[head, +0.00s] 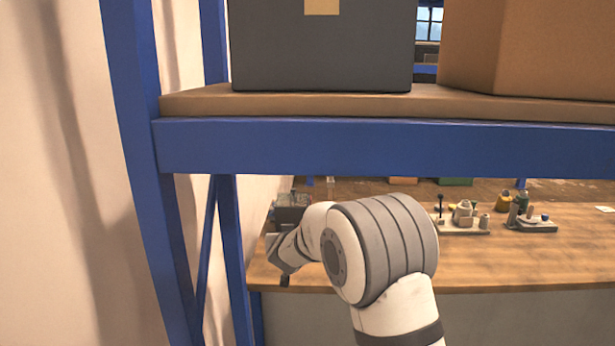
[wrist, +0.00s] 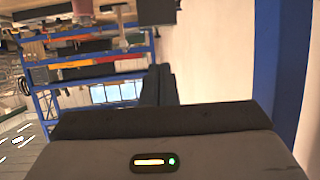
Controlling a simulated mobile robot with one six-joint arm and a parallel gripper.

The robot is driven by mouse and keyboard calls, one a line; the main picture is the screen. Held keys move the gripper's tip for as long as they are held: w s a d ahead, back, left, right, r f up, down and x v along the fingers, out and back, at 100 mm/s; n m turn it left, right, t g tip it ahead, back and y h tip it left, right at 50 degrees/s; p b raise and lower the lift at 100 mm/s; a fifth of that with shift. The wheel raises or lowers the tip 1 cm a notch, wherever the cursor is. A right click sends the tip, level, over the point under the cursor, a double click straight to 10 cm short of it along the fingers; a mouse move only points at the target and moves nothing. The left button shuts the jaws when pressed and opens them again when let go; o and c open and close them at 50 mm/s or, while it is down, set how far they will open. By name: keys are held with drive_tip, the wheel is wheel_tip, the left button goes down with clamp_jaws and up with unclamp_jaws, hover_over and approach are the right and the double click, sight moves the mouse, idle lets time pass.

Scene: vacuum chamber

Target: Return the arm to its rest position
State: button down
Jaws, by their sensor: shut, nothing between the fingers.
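My gripper (wrist: 160,70) shows in the wrist view as two dark fingers closed together, with nothing between them. In the head view my white and grey arm rises from the bottom, bends at a large ribbed joint, and reaches left to the wrist in front of the wooden bench (head: 520,265). The fingers cannot be made out clearly there. The arm is below the blue shelf beam (head: 380,148) in the picture.
A dark box (head: 322,45) and a brown box (head: 530,45) stand on the shelf board (head: 430,105). A blue upright (head: 150,170) and a pale wall (head: 60,200) are at left. Small parts (head: 465,215) sit on the bench. A blue post (wrist: 280,70) is right in the wrist view.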

drive_tip(key=s+d+r+n+g+y, duration=0.1)
drive_tip(key=s+d+r, duration=0.2)
drive_tip(key=s, duration=0.1)
drive_tip(key=s+d+r+g+y, duration=0.1)
drive_tip(key=s+d+r, duration=0.1)
drive_tip(key=s, duration=0.3)
drive_tip(key=s+d+f+g+h, duration=0.1)
drive_tip(key=s+d, duration=0.4)
drive_tip(key=s, duration=0.7)
drive_tip(key=s+d+f+m+g+h, duration=0.1)
drive_tip(key=s+d+g, duration=0.3)
drive_tip(key=s, duration=0.8)
drive_tip(key=s+d+f+g+h, duration=0.1)
drive_tip(key=s+d+g, duration=0.2)
drive_tip(key=s, duration=0.9)
drive_tip(key=d, duration=0.3)
drive_tip(key=shift+d+f, duration=0.15)
drive_tip(key=shift+d, duration=0.15)
